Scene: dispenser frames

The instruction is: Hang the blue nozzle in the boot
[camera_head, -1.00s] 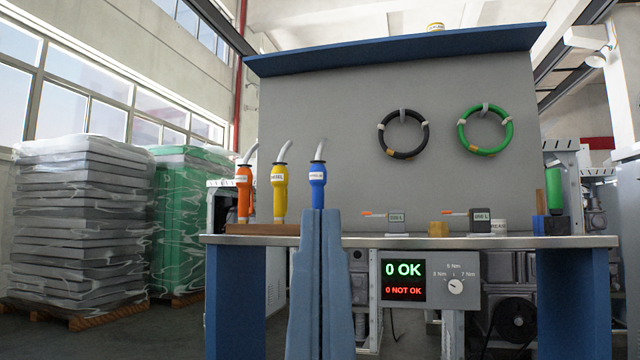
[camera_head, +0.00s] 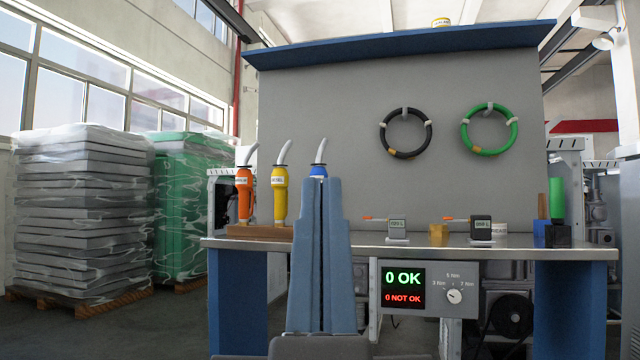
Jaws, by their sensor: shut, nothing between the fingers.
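The blue nozzle (camera_head: 318,171) stands upright at the right of a row of three on the bench. Only its blue top and grey curved spout show; my gripper hides the rest. My gripper (camera_head: 320,184) points up in front of it, its two blue-grey fingers together with only a thin dark line between them. I see nothing held in it, and I cannot tell whether it touches the nozzle. I cannot make out the boot for certain.
A yellow nozzle (camera_head: 280,194) and an orange nozzle (camera_head: 244,195) stand left of my gripper on a wooden base (camera_head: 250,232). Small displays (camera_head: 397,228) and a yellow block (camera_head: 438,231) are to the right. A green cylinder (camera_head: 557,200) stands at the bench's right end.

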